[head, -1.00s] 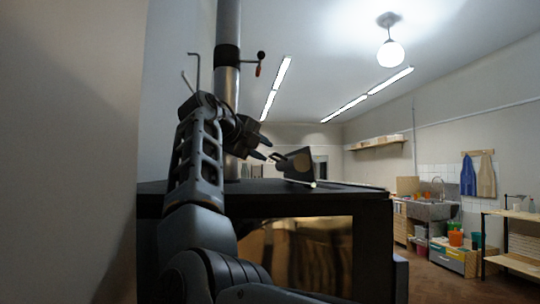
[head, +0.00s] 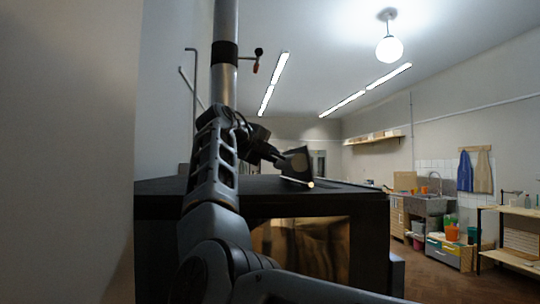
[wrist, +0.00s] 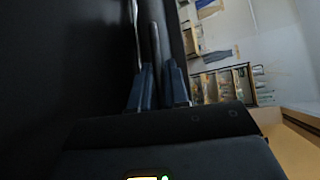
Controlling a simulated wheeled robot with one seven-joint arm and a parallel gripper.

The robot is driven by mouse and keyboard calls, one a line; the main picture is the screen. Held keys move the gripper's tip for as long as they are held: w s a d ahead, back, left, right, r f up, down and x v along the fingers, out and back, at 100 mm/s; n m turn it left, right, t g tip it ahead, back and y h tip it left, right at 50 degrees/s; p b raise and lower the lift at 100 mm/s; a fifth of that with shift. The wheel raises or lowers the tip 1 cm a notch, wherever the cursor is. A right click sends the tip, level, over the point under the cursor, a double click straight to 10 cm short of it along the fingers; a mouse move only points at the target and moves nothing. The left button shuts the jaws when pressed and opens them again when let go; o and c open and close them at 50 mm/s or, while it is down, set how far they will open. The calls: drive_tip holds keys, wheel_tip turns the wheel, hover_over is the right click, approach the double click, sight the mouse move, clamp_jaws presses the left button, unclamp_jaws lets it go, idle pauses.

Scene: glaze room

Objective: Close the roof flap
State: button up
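The roof flap (head: 297,163) is a small dark plate standing tilted up from the black roof (head: 235,188) of a box-shaped housing. A pale-tipped rod (head: 310,184) shows at its lower edge. My gripper (head: 276,158) is just left of the flap, close to its left side; contact cannot be made out. In the wrist view the two blue fingers (wrist: 158,86) stand close together with a narrow dark gap. A grey bar (wrist: 155,45) rises beyond them against a large dark surface. Whether the fingers hold anything is unclear.
A metal flue pipe (head: 226,60) rises behind my arm, with a lever (head: 256,60) on it. A pale wall (head: 70,150) stands close at the left. A sink (head: 428,203), bins and wooden shelves (head: 512,235) are far right, with open floor before them.

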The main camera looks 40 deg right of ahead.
drive_tip(key=shift+s+d+r, duration=0.1)
drive_tip(key=shift+d+r, duration=0.05)
drive_tip(key=shift+r, duration=0.05)
clamp_jaws()
idle(0.4)
